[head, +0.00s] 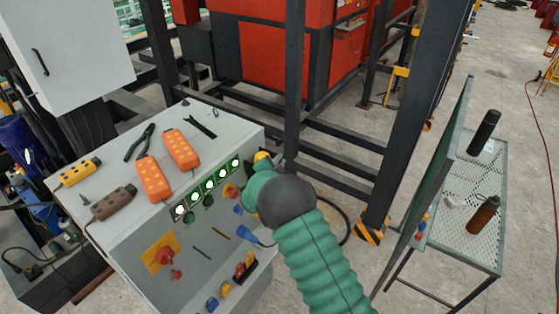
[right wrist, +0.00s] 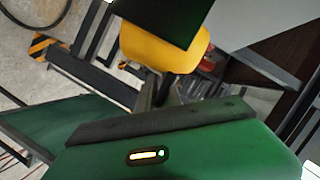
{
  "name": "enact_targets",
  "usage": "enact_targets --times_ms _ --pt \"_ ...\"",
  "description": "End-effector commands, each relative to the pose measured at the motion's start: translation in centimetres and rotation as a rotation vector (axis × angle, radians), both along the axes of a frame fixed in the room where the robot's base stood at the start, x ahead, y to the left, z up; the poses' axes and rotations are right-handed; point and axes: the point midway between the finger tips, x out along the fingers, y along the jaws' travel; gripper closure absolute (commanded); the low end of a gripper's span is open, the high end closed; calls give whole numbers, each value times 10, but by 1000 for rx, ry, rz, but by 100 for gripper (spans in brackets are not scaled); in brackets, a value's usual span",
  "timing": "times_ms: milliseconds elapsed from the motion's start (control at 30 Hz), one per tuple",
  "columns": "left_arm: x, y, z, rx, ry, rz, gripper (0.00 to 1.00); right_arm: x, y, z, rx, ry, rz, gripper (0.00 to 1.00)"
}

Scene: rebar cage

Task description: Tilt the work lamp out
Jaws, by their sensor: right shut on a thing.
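The work lamp appears to be the yellow piece (head: 262,156) at the right back edge of the control console, mostly hidden behind my right gripper (head: 258,170). In the right wrist view the yellow piece (right wrist: 160,55) is rounded and larger, with a dark green square panel across its upper part. My right gripper (right wrist: 165,92) is shut on the yellow piece; the exact contact is hard to see. My green right arm comes in from the bottom right and covers part of the console's right side. My left gripper is out of view.
The grey console (head: 130,215) carries orange pendants (head: 182,149), pliers (head: 139,143), lit green buttons and a red knob. A dark steel post (head: 294,80) stands just behind the lamp. A mesh cart (head: 485,240) with a green panel stands at right. A cable loops on the floor.

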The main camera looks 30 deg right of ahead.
Motion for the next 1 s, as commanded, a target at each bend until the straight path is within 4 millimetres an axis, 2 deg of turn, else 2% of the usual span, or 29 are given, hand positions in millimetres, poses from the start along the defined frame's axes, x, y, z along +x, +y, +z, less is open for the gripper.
enact_targets --times_ms 33,300,500,700,1000 --pt "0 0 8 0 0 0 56 2 1 7 -6 14 3 100" --pt "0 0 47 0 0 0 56 5 2 22 -81 193 2 100" --pt "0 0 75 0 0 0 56 10 4 29 -152 367 2 100" --pt "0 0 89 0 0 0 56 16 6 31 -217 527 2 100" --pt "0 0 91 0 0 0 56 23 9 33 -291 702 2 100"
